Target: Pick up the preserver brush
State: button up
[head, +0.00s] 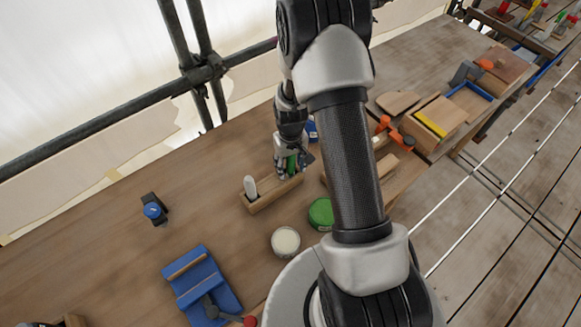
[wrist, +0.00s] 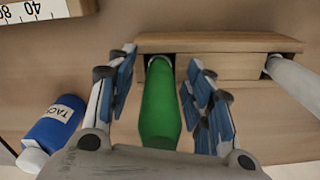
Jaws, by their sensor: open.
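A green handle (wrist: 160,105), which I take to be the preserver brush, stands in a slot of a small wooden rack (wrist: 220,46). My gripper (wrist: 161,62) is open, with one finger on each side of the green handle and visible gaps between. In the head view my gripper (head: 293,173) is over the right end of the rack (head: 264,202), with a bit of green (head: 292,163) showing between its fingers. The brush's lower end is hidden in the rack.
A white-handled tool (head: 250,187) stands in the rack's other end. A blue bottle marked "TACK" (wrist: 54,122) is close on the left in the wrist view. A green tin (head: 321,213) and a pale round pot (head: 286,241) stand nearby.

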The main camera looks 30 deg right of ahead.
jog(key=shift+r, duration=0.1)
jog(key=shift+c, duration=0.4)
grip_shut()
notch_tip(320, 180, up, 20)
jog(key=p, duration=0.3)
jog(key=shift+p, duration=0.35)
